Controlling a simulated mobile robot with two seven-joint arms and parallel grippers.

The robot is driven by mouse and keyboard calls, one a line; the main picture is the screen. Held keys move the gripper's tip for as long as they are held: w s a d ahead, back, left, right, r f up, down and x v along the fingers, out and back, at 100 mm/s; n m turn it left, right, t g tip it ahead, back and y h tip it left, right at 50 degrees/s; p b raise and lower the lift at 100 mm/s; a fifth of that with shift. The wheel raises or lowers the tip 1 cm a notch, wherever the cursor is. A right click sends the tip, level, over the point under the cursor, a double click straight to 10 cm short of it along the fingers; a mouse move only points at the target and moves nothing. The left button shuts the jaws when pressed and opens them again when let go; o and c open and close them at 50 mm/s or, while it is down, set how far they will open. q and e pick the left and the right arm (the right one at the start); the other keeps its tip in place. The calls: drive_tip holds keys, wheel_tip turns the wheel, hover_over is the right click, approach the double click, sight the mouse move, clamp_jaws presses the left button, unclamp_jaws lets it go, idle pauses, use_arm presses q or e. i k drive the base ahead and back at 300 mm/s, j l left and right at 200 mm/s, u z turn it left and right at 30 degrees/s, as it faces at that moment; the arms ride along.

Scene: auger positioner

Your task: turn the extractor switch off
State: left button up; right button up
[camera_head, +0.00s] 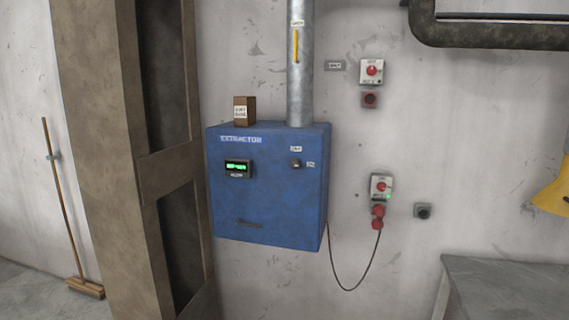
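The blue extractor box (265,195) is mounted on the wall at the middle, with "EXTRACTOR" lettered on its front. A small display (238,168) on its front left glows green. A small dark knob or switch (296,163) sits on its front right, with small labels above and beside it; its exact position is too small to tell. A black cable runs from the box to a red plug and socket (378,216) on the wall. Above that socket is a grey switch box (381,187) with a red knob and a green light. Neither of my grippers is in view.
A second grey box with a red knob (372,71) is higher on the wall, above a dark red socket (370,100). A small carton (245,111) stands on the extractor. A pillar (105,150) is at left, a grey bench (505,285) at lower right.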

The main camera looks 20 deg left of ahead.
sight(295, 162)
drive_tip(key=i+j, duration=0.2)
drive_tip(key=j, duration=0.15)
drive_tip(key=i+j, duration=0.45)
drive_tip(key=j, duration=0.2)
